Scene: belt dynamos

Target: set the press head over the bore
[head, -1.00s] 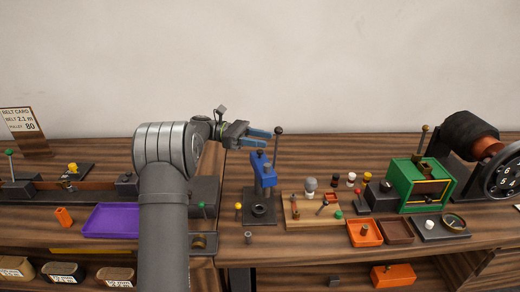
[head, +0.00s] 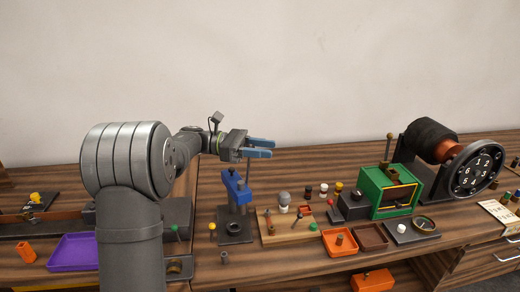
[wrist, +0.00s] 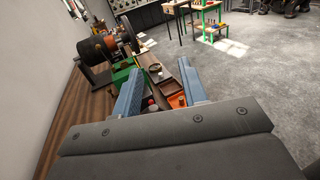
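The blue press (head: 235,188) stands upright on its dark base (head: 237,228) near the middle of the bench. A dark round ring with a hole (head: 233,227) sits on that base, below the press head. My gripper (head: 271,147) is above and just behind the press in the head view, with its blue fingers spread apart and pointing right. The press's lever knob is hidden behind the fingers. In the wrist view the two blue fingers (wrist: 163,88) stand apart with nothing between them. The press does not show in the wrist view.
Right of the press are a wooden tool board (head: 288,232), an orange tray (head: 339,241), a brown tray (head: 370,236) and a green box (head: 389,191). A large black wheel (head: 477,171) stands farther right. A purple tray (head: 75,252) lies to the left.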

